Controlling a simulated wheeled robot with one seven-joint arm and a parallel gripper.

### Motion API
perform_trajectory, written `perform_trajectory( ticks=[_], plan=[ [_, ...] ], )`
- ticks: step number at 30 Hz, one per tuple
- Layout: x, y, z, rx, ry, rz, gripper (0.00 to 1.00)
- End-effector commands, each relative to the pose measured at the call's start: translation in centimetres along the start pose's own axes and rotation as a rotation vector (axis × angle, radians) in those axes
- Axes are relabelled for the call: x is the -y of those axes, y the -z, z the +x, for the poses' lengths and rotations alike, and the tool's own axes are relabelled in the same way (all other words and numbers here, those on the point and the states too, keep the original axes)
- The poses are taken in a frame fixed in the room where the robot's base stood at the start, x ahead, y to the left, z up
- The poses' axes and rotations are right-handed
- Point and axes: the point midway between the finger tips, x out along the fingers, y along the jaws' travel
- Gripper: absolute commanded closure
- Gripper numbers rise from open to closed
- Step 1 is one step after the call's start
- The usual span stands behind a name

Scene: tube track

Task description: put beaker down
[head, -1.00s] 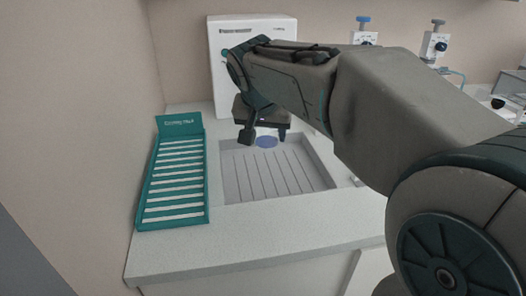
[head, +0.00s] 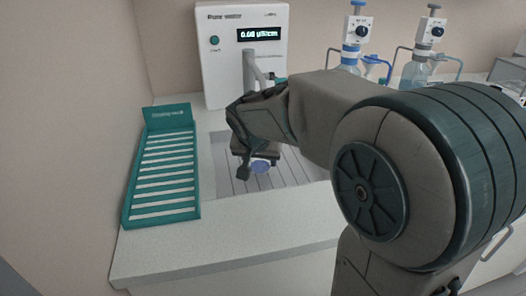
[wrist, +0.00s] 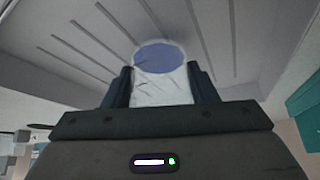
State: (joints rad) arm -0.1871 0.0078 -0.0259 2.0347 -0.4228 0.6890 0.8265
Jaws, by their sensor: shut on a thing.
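The beaker (head: 260,167) is small and clear, with a blue-violet disc showing at one end. My gripper (head: 258,161) is shut on it over the ribbed sink tray (head: 222,181) set into the counter. In the wrist view the beaker (wrist: 160,94) stands between the two dark fingers (wrist: 159,76), its blue-violet disc facing the ribbed floor side. I cannot tell whether its base touches the tray.
A teal drying rack (head: 163,165) stands left of the tray. A white water dispenser (head: 219,78) with a lit display and spout stands behind. Bottles with dispenser tops (head: 353,42) stand at the back right. The front counter (head: 225,235) is clear.

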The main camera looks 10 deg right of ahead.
Motion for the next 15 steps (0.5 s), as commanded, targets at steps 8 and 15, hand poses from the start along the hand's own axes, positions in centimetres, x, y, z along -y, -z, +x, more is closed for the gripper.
perform_trajectory(
  ticks=[8, 15],
  plan=[
    [0.0, 1.8, 0.9, 0.0, 0.0, 0.0, 0.69],
    [-0.1, 4.9, 2.8, 0.002, -0.003, 0.001, 0.69]
  ],
)
